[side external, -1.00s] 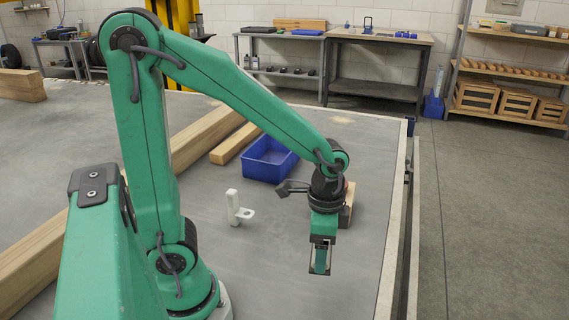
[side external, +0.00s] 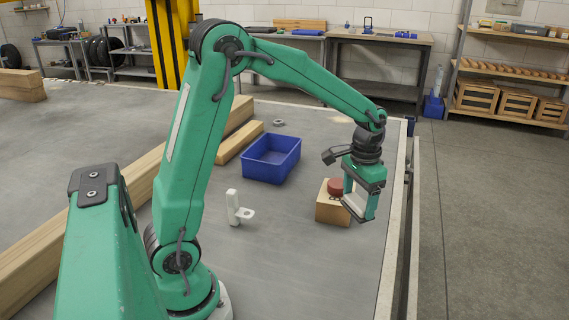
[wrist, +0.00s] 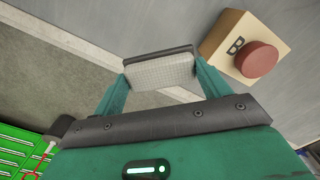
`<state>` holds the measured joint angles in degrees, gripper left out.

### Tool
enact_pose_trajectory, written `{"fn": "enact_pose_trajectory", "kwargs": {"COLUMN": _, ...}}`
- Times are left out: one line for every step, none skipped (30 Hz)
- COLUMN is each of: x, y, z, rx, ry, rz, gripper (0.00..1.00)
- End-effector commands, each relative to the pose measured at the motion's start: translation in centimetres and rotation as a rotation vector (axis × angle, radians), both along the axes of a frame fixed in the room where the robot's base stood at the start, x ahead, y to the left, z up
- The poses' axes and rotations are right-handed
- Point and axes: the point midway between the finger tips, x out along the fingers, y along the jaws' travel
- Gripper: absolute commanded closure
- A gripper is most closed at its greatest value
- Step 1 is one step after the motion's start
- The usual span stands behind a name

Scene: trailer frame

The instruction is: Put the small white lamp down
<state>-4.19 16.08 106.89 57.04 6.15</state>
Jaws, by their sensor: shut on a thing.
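My gripper (side external: 357,206) hangs near the right edge of the grey bed in the side view, tilted and raised above the surface. It is shut on a pale, flat, textured piece with a dark edge, the small white lamp (wrist: 160,73), which spans the space between the fingers in the wrist view. The lamp shows as a white patch (side external: 355,203) in the side view. Its far side is hidden.
A tan box (side external: 329,210) with a red button (wrist: 256,59) stands close beside my gripper. A blue bin (side external: 270,173), a white upright bracket (side external: 234,210) and wooden beams (side external: 240,143) lie left. The pale bed rim (side external: 396,240) is right. The front bed is clear.

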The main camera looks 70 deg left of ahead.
Motion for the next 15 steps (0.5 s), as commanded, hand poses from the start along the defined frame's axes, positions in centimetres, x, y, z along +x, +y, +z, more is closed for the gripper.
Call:
{"fn": "enact_pose_trajectory", "kwargs": {"x": 1.0, "y": 1.0, "z": 0.0, "rx": 0.0, "ry": 0.0, "rz": 0.042, "gripper": 0.47}}
{"fn": "enact_pose_trajectory", "kwargs": {"x": 1.6, "y": 1.5, "z": 0.0, "rx": 0.0, "ry": 0.001, "rz": 0.067, "gripper": 0.47}}
{"fn": "enact_pose_trajectory", "kwargs": {"x": 2.3, "y": 2.3, "z": 0.0, "rx": 0.0, "ry": 0.0, "rz": 0.101, "gripper": 0.47}}
{"fn": "enact_pose_trajectory", "kwargs": {"x": 2.8, "y": 2.8, "z": 0.0, "rx": 0.0, "ry": 0.0, "rz": 0.126, "gripper": 0.47}}
{"fn": "enact_pose_trajectory", "kwargs": {"x": 3.3, "y": 3.4, "z": 0.0, "rx": 0.0, "ry": 0.0, "rz": 0.15, "gripper": 0.47}}
{"fn": "enact_pose_trajectory", "kwargs": {"x": 3.9, "y": 4.1, "z": 0.0, "rx": 0.0, "ry": 0.001, "rz": 0.184, "gripper": 0.47}}
{"fn": "enact_pose_trajectory", "kwargs": {"x": 4.4, "y": 4.7, "z": 0.0, "rx": 0.0, "ry": 0.0, "rz": 0.209, "gripper": 0.47}}
{"fn": "enact_pose_trajectory", "kwargs": {"x": 4.9, "y": 5.3, "z": -0.1, "rx": 0.0, "ry": 0.0, "rz": 0.235, "gripper": 0.47}}
{"fn": "enact_pose_trajectory", "kwargs": {"x": 5.5, "y": 6.1, "z": -0.1, "rx": 0.0, "ry": 0.0, "rz": 0.267, "gripper": 0.47}}
{"fn": "enact_pose_trajectory", "kwargs": {"x": 5.9, "y": 6.7, "z": -0.1, "rx": 0.0, "ry": 0.001, "rz": 0.292, "gripper": 0.47}}
{"fn": "enact_pose_trajectory", "kwargs": {"x": 6.3, "y": 7.4, "z": -0.2, "rx": 0.0, "ry": 0.001, "rz": 0.317, "gripper": 0.47}}
{"fn": "enact_pose_trajectory", "kwargs": {"x": 6.8, "y": 8.2, "z": -0.2, "rx": 0.0, "ry": 0.0, "rz": 0.35, "gripper": 0.47}}
{"fn": "enact_pose_trajectory", "kwargs": {"x": 7.2, "y": 8.9, "z": -0.3, "rx": 0.0, "ry": 0.0, "rz": 0.376, "gripper": 0.47}}
{"fn": "enact_pose_trajectory", "kwargs": {"x": 7.6, "y": 9.5, "z": -0.3, "rx": 0.0, "ry": 0.001, "rz": 0.401, "gripper": 0.47}}
{"fn": "enact_pose_trajectory", "kwargs": {"x": 8.0, "y": 10.4, "z": -0.5, "rx": 0.0, "ry": 0.001, "rz": 0.434, "gripper": 0.47}}
